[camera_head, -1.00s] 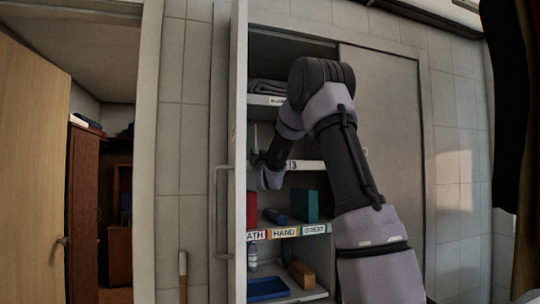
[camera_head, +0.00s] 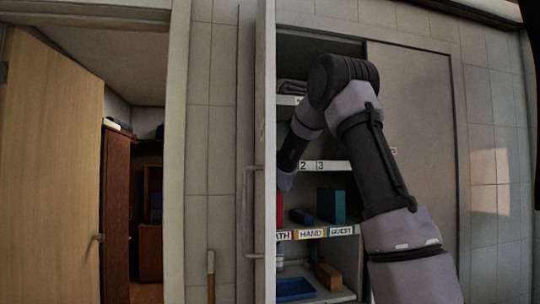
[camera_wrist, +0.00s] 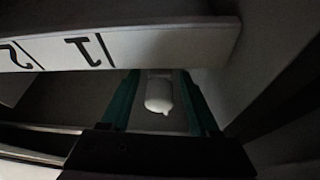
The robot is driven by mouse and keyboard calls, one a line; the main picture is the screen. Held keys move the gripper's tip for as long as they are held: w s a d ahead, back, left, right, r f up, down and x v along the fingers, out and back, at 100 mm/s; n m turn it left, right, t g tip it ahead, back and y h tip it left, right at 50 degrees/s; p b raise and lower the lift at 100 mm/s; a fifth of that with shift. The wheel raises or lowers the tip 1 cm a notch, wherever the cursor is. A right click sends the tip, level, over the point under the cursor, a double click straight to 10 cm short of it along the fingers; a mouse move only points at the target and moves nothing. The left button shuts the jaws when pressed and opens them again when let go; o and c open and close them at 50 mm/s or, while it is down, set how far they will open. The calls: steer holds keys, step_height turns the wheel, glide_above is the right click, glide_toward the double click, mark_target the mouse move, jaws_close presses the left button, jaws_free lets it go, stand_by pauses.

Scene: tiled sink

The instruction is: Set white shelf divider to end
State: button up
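My gripper shows in the wrist view (camera_wrist: 160,105) as two teal fingers standing apart. A white, rounded object with a small tip (camera_wrist: 158,92) shows between them, with a gap on each side; I cannot tell whether it is part of the white shelf divider, nor how far away it is. In the head view my arm reaches into the cabinet, and its end is cut off from sight by the cabinet's left upright. No piece there is clearly the white divider. The shelf edge labelled 1 and 2 (camera_wrist: 120,48) appears upside down close by the fingers in the wrist view.
The numbered shelf (camera_head: 328,166) is above a shelf labelled HAND and GUEST (camera_head: 311,234). A teal block (camera_head: 331,205) and dark roll (camera_head: 301,216) stand on the lower one. Below are a blue tray (camera_head: 296,289) and wooden block (camera_head: 329,276). The upright (camera_head: 265,150) bounds the opening.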

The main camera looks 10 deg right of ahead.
steer(key=v, duration=1.1)
